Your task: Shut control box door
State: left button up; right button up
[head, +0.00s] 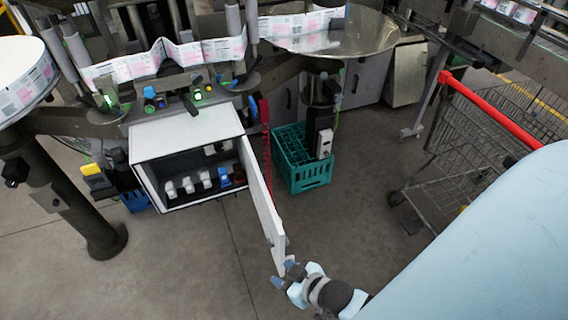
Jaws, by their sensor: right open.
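The control box (187,141) is a white cabinet under the labeller, with its front open and switches and breakers showing inside. Its white door (262,196) is hinged at the box's right side and stands wide open, its free edge pointing toward me. My right gripper (284,274) is open at the lower free end of the door, with its fingers close to the door's edge. I cannot tell whether they touch it. My left gripper is not in view.
A teal crate (302,172) stands on the floor right of the door. A shopping cart with a red handle (490,108) is at the right. A dark post (60,195) stands left of the box. The floor in front of the box is clear.

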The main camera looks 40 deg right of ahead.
aim_at(269, 205)
jog(key=l, duration=0.55)
jog(key=k+l, duration=0.1)
jog(key=l, duration=0.45)
jog(key=k+l, duration=0.1)
jog(key=l+u, duration=0.1)
jog(key=l, duration=0.2)
jog(key=k+u, duration=0.55)
jog(key=i+j, duration=0.05)
jog(key=i, duration=0.05)
